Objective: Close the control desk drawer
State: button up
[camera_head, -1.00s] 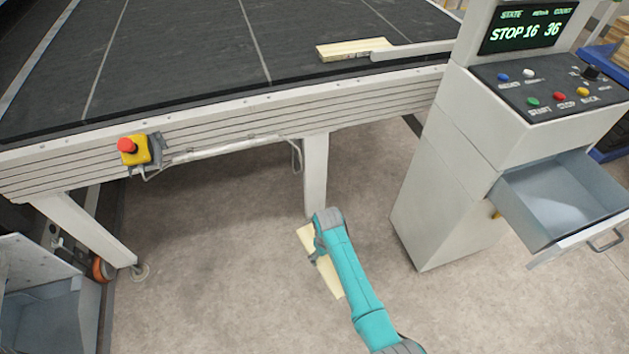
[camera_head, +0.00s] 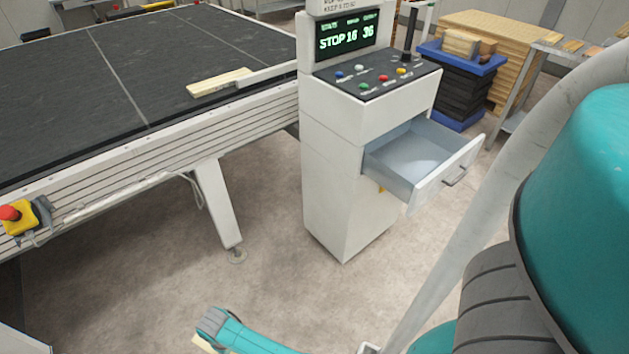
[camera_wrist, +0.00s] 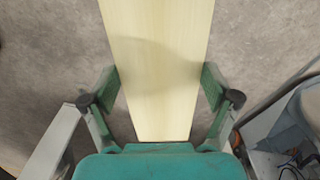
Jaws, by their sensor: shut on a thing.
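The control desk (camera_head: 335,165) stands right of the conveyor, with its display and buttons on top. Its drawer (camera_head: 410,160) is pulled well open to the right and looks empty inside. The drawer front has a dark handle (camera_head: 455,178). In the wrist view my gripper (camera_wrist: 160,80) is shut on a pale wooden board (camera_wrist: 158,40), with one finger at each side edge. In the head view my arm is low at the bottom, apart from the desk. Only a bit of the board (camera_head: 203,343) shows there, and the fingers are hidden.
The conveyor (camera_head: 60,85) carries another pale board (camera_head: 219,82). A yellow box with a red button (camera_head: 18,215) is on its side. The floor (camera_head: 290,285) before the desk is clear.

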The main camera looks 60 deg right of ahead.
aim_at(414, 160)
jog(key=k+l+u, duration=0.15)
jog(key=u, duration=0.25)
jog(key=k+l+u, duration=0.15)
jog(key=u, duration=0.2)
jog(key=k+l+u, duration=0.1)
jog(key=u, duration=0.3)
jog(key=k+l+z, duration=0.1)
jog(key=k, duration=0.55)
jog(key=k+l+z, duration=0.1)
jog(key=z, duration=0.35)
jog(key=k+l+z, duration=0.25)
jog(key=z, duration=0.2)
jog(key=k+l+z, duration=0.25)
jog(key=z, duration=0.2)
